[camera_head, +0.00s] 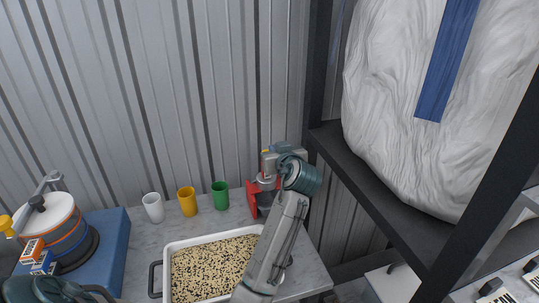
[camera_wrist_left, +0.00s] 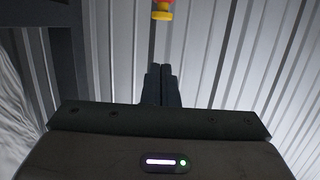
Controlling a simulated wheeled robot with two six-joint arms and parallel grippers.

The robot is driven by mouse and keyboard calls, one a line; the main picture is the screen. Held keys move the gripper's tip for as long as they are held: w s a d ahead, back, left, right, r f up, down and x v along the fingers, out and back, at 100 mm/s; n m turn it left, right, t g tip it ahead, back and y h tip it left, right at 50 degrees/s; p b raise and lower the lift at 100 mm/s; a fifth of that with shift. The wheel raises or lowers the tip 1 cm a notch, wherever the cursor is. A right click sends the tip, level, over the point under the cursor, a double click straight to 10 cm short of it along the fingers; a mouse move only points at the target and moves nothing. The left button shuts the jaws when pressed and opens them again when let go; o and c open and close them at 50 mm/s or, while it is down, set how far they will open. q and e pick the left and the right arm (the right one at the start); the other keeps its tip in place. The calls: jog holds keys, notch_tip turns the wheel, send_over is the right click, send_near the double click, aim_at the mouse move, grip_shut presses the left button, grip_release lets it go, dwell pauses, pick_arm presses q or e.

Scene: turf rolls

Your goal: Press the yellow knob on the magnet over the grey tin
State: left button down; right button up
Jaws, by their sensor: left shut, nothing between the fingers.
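My left gripper (camera_wrist_left: 163,72) is shut and empty, its dark fingers together in the left wrist view. A yellow knob (camera_wrist_left: 162,15) with red next to it shows at the top edge of that view, apart from the fingertips. In the head view, my left arm reaches up over the tray to a red-framed device (camera_head: 252,199) by the wall. A small yellow spot (camera_head: 265,151) shows near its top. My wrist hides much of it, and I cannot clearly make out the grey tin. My right gripper is not in view.
A white tray of speckled grains (camera_head: 205,268) lies on the grey table. White (camera_head: 153,207), yellow (camera_head: 187,201) and green (camera_head: 220,195) cups stand behind it. A banded pot (camera_head: 62,228) stands at left. A dark shelf (camera_head: 375,185) holding a white bag (camera_head: 425,130) is at right.

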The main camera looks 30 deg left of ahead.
pick_arm(q)
jog(key=b+v, duration=0.1)
jog(key=v, duration=0.2)
jog(key=shift+s+d, duration=0.1)
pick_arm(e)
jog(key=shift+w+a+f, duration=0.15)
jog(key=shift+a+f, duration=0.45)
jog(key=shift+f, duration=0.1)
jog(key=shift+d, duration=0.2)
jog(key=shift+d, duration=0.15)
